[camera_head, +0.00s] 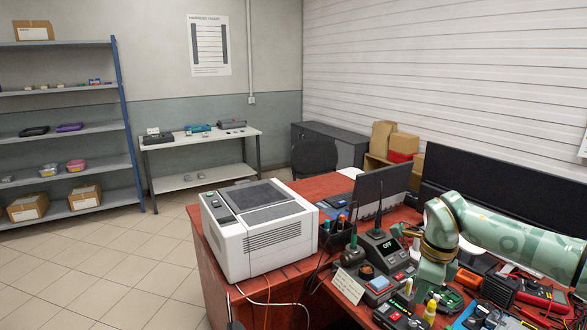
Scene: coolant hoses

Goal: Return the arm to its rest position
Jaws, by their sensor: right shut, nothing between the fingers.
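My right arm (510,240), pale green with a mottled pattern, comes in from the right edge and bends downward at a brass-coloured joint. My right gripper (422,297) is at its lower end, low over the cluttered front part of the red workbench (285,288). It is small and partly lost among the things there. It is shut and I see nothing held in it. My left arm and left gripper are not in view.
A white boxy machine (262,240) stands on the bench's left part. A soldering station (380,246), a laptop (380,193), a wide black monitor (500,205), a red tool (543,297) and several small items crowd around my right arm. Open tiled floor (130,270) lies left.

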